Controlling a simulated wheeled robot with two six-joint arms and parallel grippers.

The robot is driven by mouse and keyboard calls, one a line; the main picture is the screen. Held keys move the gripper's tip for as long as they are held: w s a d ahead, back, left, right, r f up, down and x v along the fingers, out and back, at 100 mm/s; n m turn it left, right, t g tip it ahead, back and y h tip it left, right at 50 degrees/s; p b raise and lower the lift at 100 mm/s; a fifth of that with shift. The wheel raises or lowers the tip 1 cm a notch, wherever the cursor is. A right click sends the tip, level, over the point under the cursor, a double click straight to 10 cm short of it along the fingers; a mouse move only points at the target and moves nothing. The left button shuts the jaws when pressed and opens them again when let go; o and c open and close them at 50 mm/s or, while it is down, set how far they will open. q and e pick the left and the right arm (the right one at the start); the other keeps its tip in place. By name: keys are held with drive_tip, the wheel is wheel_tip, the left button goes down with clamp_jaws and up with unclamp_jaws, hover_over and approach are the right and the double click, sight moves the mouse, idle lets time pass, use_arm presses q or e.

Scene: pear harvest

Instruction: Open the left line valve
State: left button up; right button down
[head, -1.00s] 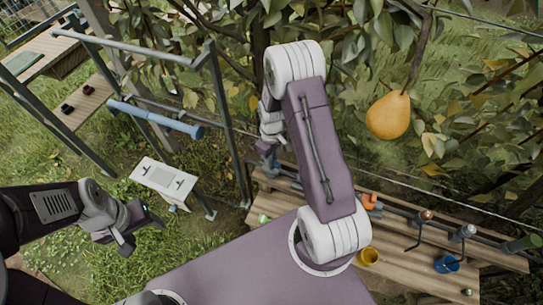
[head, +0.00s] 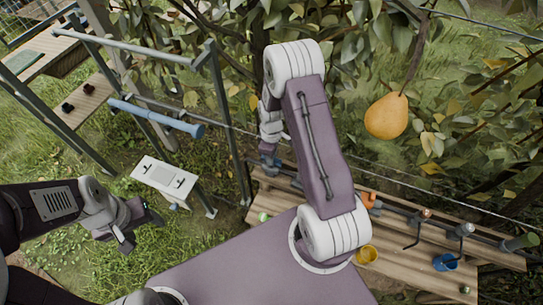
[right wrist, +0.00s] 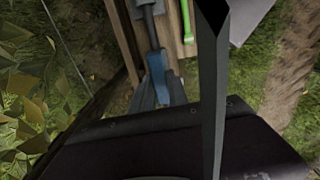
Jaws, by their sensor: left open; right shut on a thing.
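My right gripper (head: 268,164) is at the left end of the plank bench, below the hanging wires. In the right wrist view, its grey fingertips (right wrist: 160,97) are shut around a blue lever-like handle (right wrist: 156,62), which I take to be the left line valve's handle. A grey pipe-like part (right wrist: 145,9) runs up from it. The angle of the handle relative to the line is hard to judge. In the head view the arm and gripper largely hide the handle. My left gripper (head: 128,226) is open and empty over the grass at left.
The plank bench (head: 410,262) carries a yellow cup (head: 367,254), a blue cup (head: 446,262) and an orange item (head: 368,199). A pear (head: 387,116) hangs at upper right. A metal frame (head: 222,120) and a white panel (head: 165,178) stand left of the right arm.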

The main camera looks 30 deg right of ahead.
drive_tip(key=c, duration=1.3)
unclamp_jaws()
wheel_tip(320, 180, up, 9)
drive_tip(key=shift+r, duration=0.1)
